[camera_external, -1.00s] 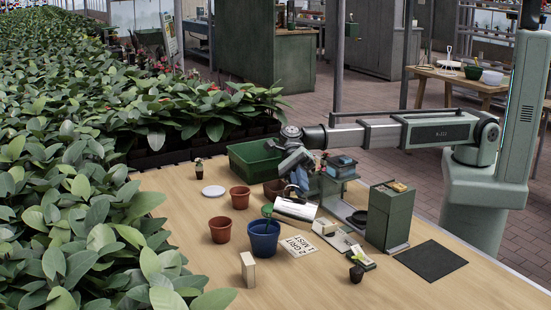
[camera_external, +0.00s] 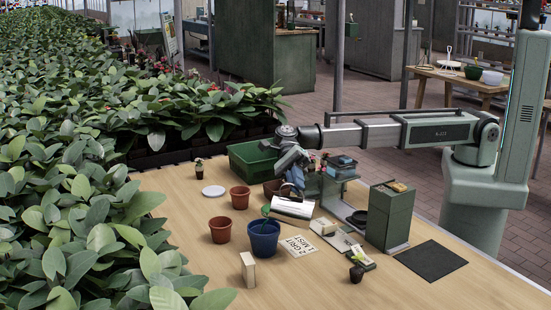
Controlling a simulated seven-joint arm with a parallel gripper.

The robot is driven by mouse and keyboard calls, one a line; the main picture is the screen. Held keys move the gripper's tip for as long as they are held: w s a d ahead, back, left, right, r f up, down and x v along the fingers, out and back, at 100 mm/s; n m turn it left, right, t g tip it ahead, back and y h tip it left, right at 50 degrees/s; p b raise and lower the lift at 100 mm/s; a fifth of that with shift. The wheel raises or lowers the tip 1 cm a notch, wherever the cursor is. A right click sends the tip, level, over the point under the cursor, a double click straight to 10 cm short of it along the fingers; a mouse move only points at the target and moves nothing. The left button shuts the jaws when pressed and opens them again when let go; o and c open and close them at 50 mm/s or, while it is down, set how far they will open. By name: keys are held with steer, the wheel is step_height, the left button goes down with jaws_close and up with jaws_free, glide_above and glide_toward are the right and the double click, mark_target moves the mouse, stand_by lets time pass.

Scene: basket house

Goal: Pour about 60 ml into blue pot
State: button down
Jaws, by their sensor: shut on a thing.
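The blue pot (camera_external: 264,240) stands upright on the wooden bench, front of centre. My gripper (camera_external: 294,183) is above and behind it, shut on a white container (camera_external: 292,207) that lies tipped well over to the left. A green part (camera_external: 265,210) at the container's left end is at the back rim of the blue pot, seemingly over its mouth. The fingertips are partly hidden by small size and clutter. I cannot see any stream, or how full the pot is.
Two terracotta pots stand left of and behind the blue pot, one nearer (camera_external: 221,230) and one farther (camera_external: 240,197). A green tray (camera_external: 250,160) is behind. Bare bench lies at the front.

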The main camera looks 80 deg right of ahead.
steer(key=shift+r, duration=0.1)
stand_by(0.3)
steer(key=shift+n+t, duration=0.6)
steer(key=shift+n, duration=0.2)
steer(key=s, duration=0.1)
steer(key=s+f, duration=0.1)
steer(key=s, duration=0.2)
steer(key=shift+s+d+f, duration=0.2)
steer(key=shift+s+d, duration=0.1)
steer(key=shift+s, duration=0.1)
steer(key=shift+s+n+t, duration=0.1)
steer(key=shift+n+t, duration=0.2)
steer(key=shift+s+f+n+t+h, duration=0.15)
steer(key=shift+s+f+n+t, duration=0.15)
steer(key=shift+f+n, duration=0.15)
steer(key=shift+s+f+n+t+h, duration=0.15)
steer(key=shift+s+f+n+t, duration=0.15)
steer(key=shift+f, duration=0.2)
steer(key=shift+w, duration=0.1)
